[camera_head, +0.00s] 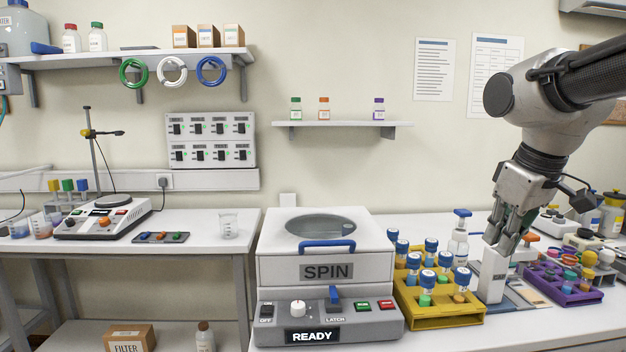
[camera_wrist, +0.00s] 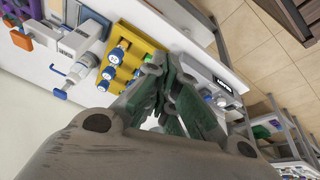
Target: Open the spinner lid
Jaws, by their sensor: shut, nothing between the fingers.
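The spinner (camera_head: 326,270) is a white box labelled SPIN on the bench in the head view. Its lid (camera_head: 310,228) is down, with a round grey window and a blue handle (camera_head: 313,246) at the front. The front panel has a READY display, a white knob and a blue latch lever (camera_head: 335,296).
A yellow rack (camera_head: 432,318) of blue-capped tubes stands right beside the spinner. A white device (camera_head: 492,275), a bottle (camera_head: 458,243) and a purple rack (camera_head: 580,297) are near my gripper. A shelf (camera_head: 345,124) hangs above the spinner; the space between is clear.

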